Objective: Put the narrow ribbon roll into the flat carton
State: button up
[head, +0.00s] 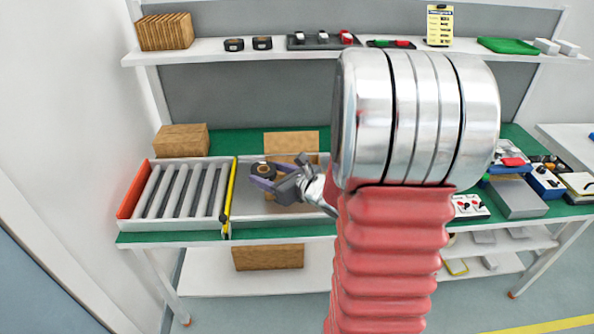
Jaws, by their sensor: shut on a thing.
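My gripper (264,175) is shut on a small dark roll (259,168) with a pale core, which I take for the narrow ribbon roll. It holds the roll over the grey tray section in the middle of the bench. A brown carton (291,142), likely the flat carton, stands just behind the gripper. Brown cardboard also shows below the gripper, but the gripper hides how it joins the carton. I cannot tell the height of the roll above it.
A roller conveyor (180,190) with a yellow edge lies left of the gripper. A closed box (181,139) stands behind it. Two dark rolls (262,43) sit on the upper shelf (210,50). My arm hides the bench's middle right. Boxes and devices (515,197) crowd the right end.

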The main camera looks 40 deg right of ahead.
jog(key=w+a+f+n+y, duration=0.1)
jog(key=w+a, duration=0.1)
jog(key=a, duration=0.8)
jog(key=w+a+f+n+y, duration=0.1)
jog(key=w+a, duration=0.1)
jog(key=a, duration=0.8)
jog(key=shift+a+f+g+y, duration=0.3)
jog(key=shift+g, duration=0.1)
jog(key=shift+w, duration=0.1)
